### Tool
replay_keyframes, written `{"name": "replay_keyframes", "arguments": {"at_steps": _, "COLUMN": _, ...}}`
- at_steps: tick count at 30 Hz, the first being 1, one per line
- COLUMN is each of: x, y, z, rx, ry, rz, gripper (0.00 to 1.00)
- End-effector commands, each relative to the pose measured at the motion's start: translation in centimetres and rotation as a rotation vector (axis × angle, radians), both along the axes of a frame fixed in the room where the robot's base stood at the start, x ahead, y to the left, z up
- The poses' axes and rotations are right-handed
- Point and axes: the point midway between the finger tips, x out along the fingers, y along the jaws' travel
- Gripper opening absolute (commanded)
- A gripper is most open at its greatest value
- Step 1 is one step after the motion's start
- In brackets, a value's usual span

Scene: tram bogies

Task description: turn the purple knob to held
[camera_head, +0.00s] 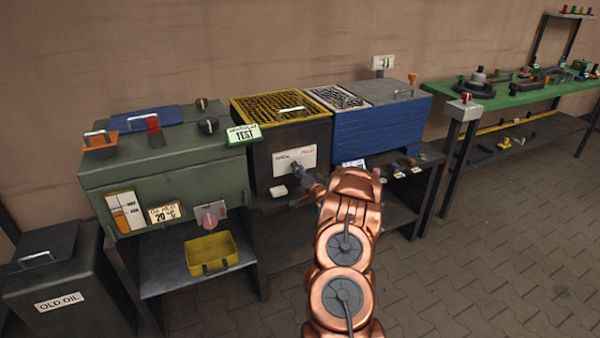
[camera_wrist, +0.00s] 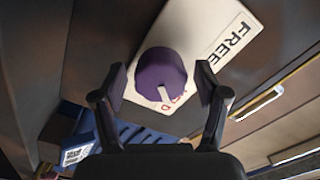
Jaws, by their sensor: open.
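The purple knob (camera_wrist: 160,75) sits on a white label plate (camera_wrist: 215,25) in the wrist view, with a pale pointer mark on its lower right side. The plate reads "FREE" in dark letters at one end. Red letters beside the knob are partly hidden. My gripper (camera_wrist: 160,82) is open, with one finger on each side of the knob and a small gap showing at the right finger.
A green-grey cabinet (camera_head: 170,175) with knobs stands left of the dark box (camera_head: 262,150). A blue box (camera_head: 380,130) stands right, with small coloured items on the ledge below. A yellow tray (camera_head: 212,253) is on the lower shelf. The paved floor at right is clear.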

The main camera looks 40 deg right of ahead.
Motion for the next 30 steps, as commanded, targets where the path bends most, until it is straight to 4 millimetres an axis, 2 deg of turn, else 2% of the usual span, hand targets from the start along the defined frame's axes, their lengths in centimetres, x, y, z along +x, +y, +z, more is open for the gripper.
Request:
{"name": "replay_keyframes", "arguments": {"at_steps": 21, "x": -8.5, "y": 2.9, "z": 0.0, "rx": 0.002, "ry": 0.000, "rz": -0.001, "gripper": 0.73}}
{"name": "replay_keyframes", "arguments": {"at_steps": 30, "x": -10.6, "y": 3.7, "z": 0.0, "rx": 0.001, "ry": 0.000, "rz": -0.001, "gripper": 0.73}}
